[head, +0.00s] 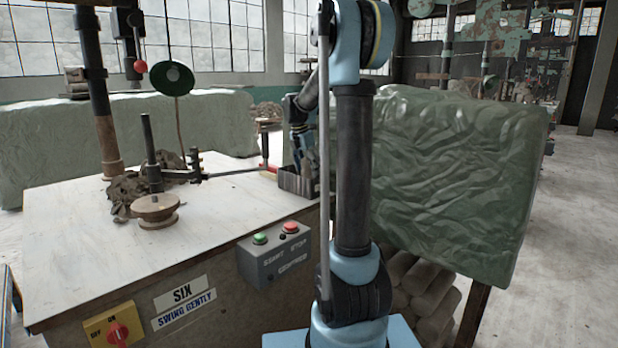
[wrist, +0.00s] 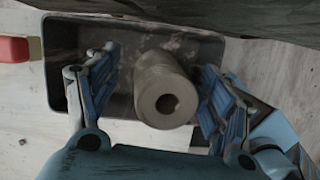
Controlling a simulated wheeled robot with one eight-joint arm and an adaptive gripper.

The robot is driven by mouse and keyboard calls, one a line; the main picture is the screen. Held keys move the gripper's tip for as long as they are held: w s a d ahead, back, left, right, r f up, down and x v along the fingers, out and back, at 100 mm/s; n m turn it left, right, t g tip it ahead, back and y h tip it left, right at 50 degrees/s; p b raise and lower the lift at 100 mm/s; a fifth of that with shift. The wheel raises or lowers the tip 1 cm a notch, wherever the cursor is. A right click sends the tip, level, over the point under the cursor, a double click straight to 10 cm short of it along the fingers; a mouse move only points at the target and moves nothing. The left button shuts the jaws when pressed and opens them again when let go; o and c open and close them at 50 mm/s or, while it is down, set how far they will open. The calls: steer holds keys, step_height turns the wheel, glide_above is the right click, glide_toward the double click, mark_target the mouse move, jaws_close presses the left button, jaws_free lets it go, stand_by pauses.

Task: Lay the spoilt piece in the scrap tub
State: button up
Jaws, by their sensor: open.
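The spoilt piece (wrist: 163,92) is a grey-brown clay cylinder with a round hole in its end. It lies in the dark scrap tub (wrist: 58,60), over the side nearest my wrist; I cannot tell whether it rests on the tub's floor or against its wall. My gripper (wrist: 158,62) is open, with one blue finger on each side of the piece. A small gap shows at the left finger; the right finger is close to the piece. In the head view my gripper (head: 304,160) is down at the tub (head: 291,182), partly hidden by my arm, and the piece is hidden.
The tub stands near the right end of the white-topped bench (head: 85,235). A wooden wheel (head: 156,208) and clay trimmings (head: 126,190) sit further left. A red-ended bar (head: 266,165) reaches toward the tub. A control box (head: 275,255) is on the bench front. A green-draped block (head: 450,170) stands right.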

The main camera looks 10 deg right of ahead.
steer(key=v, duration=0.8)
steer(key=shift+s, duration=0.3)
steer(key=s+d+f+m, duration=0.1)
steer(key=s+f+m, duration=0.1)
steer(key=s+m, duration=0.35)
steer(key=s+f+m+y, duration=0.1)
steer(key=s+f+m, duration=0.2)
steer(key=s, duration=0.6)
steer(key=s+d+f+m, duration=0.15)
steer(key=s+m, duration=0.25)
steer(key=s, duration=0.4)
steer(key=s+a+f+m+y, duration=0.1)
steer(key=s+f+m, duration=1)
steer(key=s+f, duration=0.5)
steer(key=shift+s+a+t+y, duration=0.3)
steer(key=shift+s+a, duration=0.1)
steer(key=shift+s, duration=0.1)
steer(key=shift+m, duration=0.25)
